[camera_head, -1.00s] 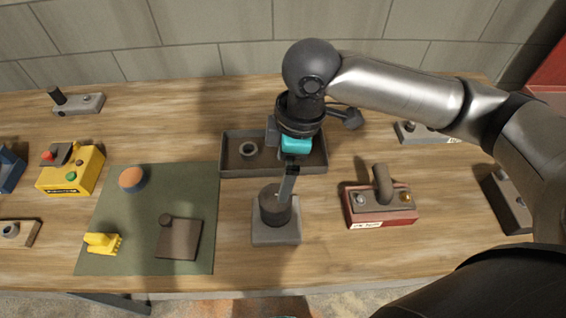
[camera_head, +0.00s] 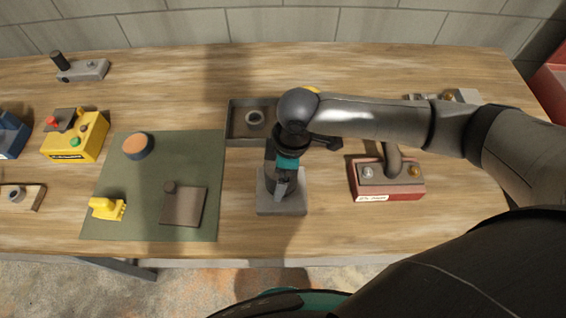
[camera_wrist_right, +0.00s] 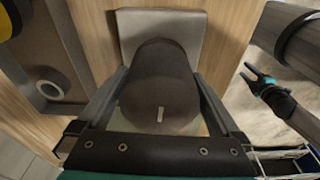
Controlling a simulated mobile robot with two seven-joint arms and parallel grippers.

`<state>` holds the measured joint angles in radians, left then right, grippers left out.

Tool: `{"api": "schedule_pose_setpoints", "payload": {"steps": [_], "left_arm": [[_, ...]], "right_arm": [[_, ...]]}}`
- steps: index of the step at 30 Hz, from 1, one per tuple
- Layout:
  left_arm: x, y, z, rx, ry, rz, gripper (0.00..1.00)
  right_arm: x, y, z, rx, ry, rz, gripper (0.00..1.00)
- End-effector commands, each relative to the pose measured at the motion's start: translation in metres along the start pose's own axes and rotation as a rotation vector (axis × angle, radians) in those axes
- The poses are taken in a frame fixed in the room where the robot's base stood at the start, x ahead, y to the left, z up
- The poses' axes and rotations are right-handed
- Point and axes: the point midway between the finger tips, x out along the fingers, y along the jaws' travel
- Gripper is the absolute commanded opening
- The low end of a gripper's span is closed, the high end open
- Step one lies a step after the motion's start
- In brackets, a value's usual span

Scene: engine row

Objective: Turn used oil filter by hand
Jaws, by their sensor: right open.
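The used oil filter (camera_wrist_right: 158,80) is a dark cylinder on a grey block (camera_head: 283,206). In the right wrist view it lies between the two fingers, its rounded body towards the block (camera_wrist_right: 165,22) and a small pale mark on it. My right gripper (camera_head: 282,188) is open, with one finger on each side of the filter; contact cannot be told. In the head view the gripper hides most of the filter. My left gripper (camera_wrist_right: 260,76) shows small in the right wrist view, open and empty, off the table's front edge.
A grey tray (camera_head: 237,124) with a ring in it stands behind the block. A red box (camera_head: 390,186) with a handle is to the right. A green mat (camera_head: 150,190) with several parts lies to the left. A yellow control box (camera_head: 78,138) stands beyond it.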

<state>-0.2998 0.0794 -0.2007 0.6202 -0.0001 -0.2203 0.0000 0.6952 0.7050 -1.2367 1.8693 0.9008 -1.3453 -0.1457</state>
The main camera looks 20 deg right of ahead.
Motion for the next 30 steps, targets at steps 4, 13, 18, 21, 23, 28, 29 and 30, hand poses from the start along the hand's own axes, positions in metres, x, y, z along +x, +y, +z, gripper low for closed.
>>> {"api": "schedule_pose_setpoints", "payload": {"steps": [4, 13, 18, 21, 23, 28, 29, 30], "left_arm": [[0.0009, 0.0004, 0.0003, 0.000, 0.000, 0.001, 0.50], [0.0008, 0.0004, 0.0004, 0.000, 0.000, 0.000, 0.50], [0.0009, 0.0004, 0.0004, -0.001, 0.000, 0.000, 0.50], [0.0009, 0.0003, 0.0005, -0.001, 0.000, 0.000, 0.50], [0.0009, 0.0003, 0.0005, -0.001, 0.000, 0.000, 0.50], [0.0008, 0.0002, 0.0005, -0.001, -0.001, 0.000, 0.50], [0.0008, 0.0002, 0.0005, -0.001, -0.001, 0.000, 0.50], [0.0008, 0.0002, 0.0005, -0.001, -0.001, 0.000, 0.50]], "right_arm": [[0.0080, -0.0004, 0.0004, 0.000, -0.001, -0.001, 1.00], [0.0086, -0.0003, 0.0004, -0.001, -0.001, 0.000, 0.97], [0.0084, -0.0003, 0.0003, -0.001, -0.001, 0.000, 0.78], [0.0083, -0.0003, 0.0003, -0.001, -0.001, 0.000, 0.66], [0.0083, -0.0003, 0.0003, -0.001, -0.001, 0.000, 0.59], [0.0082, -0.0003, 0.0003, -0.001, -0.001, -0.001, 0.40], [0.0082, -0.0004, 0.0003, -0.001, -0.001, -0.001, 0.37], [0.0082, -0.0003, 0.0003, -0.001, -0.001, 0.000, 0.33]]}}
